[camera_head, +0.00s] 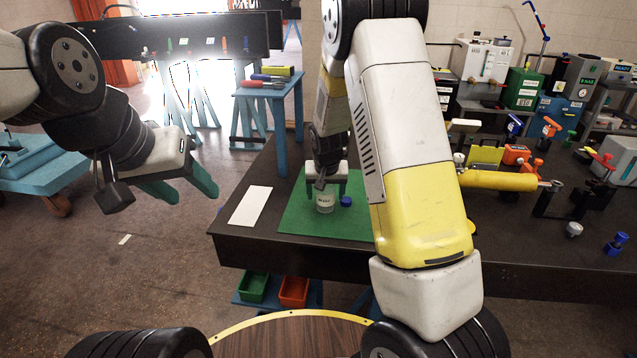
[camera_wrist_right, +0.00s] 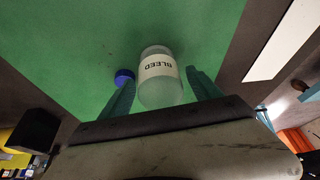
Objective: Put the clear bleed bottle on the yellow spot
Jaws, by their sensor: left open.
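The clear bleed bottle (camera_head: 325,202) stands on the green mat (camera_head: 292,217), with a white label reading BLEED. It also shows in the right wrist view (camera_wrist_right: 160,88). My right gripper (camera_head: 326,190) is over it. In the wrist view its teal fingers (camera_wrist_right: 162,78) are on either side of the bottle, apart, with narrow gaps. A small yellow edge (camera_head: 473,228) shows on the dark table beside my right forearm; it may be the yellow spot, mostly hidden by the arm. My left gripper (camera_head: 180,188) is open and empty, left of the table.
A blue cap (camera_head: 346,201) lies on the mat close beside the bottle. A white strip (camera_head: 249,206) lies left of the mat. A yellow cylinder (camera_head: 500,181), fittings and clamps occupy the table (camera_head: 520,245) on the right. The front right of the table is mostly bare.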

